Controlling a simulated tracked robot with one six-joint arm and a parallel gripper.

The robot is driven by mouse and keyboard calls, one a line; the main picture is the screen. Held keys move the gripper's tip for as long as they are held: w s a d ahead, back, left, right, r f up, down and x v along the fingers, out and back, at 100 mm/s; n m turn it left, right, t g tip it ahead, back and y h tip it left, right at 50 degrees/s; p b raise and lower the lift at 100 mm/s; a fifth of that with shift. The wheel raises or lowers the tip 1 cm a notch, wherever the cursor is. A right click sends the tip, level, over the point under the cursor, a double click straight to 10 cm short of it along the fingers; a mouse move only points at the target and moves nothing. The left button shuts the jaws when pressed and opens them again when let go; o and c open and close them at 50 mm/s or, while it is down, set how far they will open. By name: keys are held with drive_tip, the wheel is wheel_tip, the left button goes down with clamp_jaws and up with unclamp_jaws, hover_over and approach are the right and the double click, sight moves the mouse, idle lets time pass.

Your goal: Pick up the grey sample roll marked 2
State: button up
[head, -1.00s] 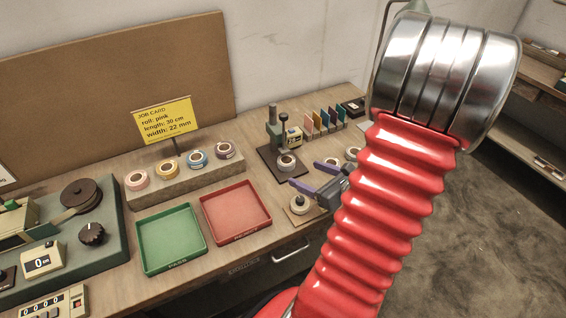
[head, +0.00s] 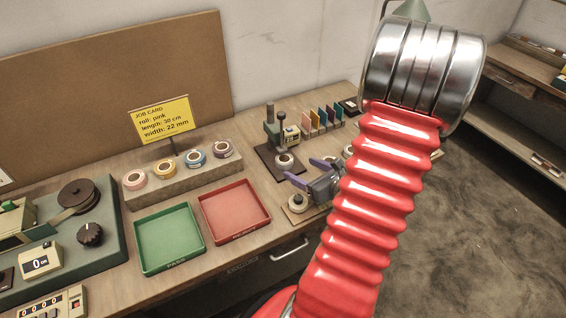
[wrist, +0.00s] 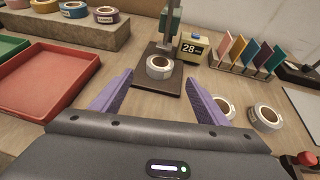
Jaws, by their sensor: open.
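Several pale grey-white rolls are in view, and I cannot read a number on any of them. One roll (wrist: 159,67) sits on the dark base of the gauge stand; it also shows in the head view (head: 285,160). Two more rolls, a nearer one (wrist: 224,108) and one to its right (wrist: 265,118), lie on the bench right of my right finger.
A red tray (head: 236,210) and a green tray (head: 170,239) lie to the left. A rack holds several coloured tape rolls (head: 194,158) behind them. A display reading 28 (wrist: 192,48) and coloured cards (wrist: 247,55) stand behind the rolls.

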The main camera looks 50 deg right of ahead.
sight(289, 163)
drive_tip(key=shift+x, duration=1.9)
drive_tip(key=shift+x, duration=2.8)
drive_tip(key=shift+s, duration=0.1)
drive_tip(key=c, duration=1.2)
drive_tip(key=shift+r, duration=0.1)
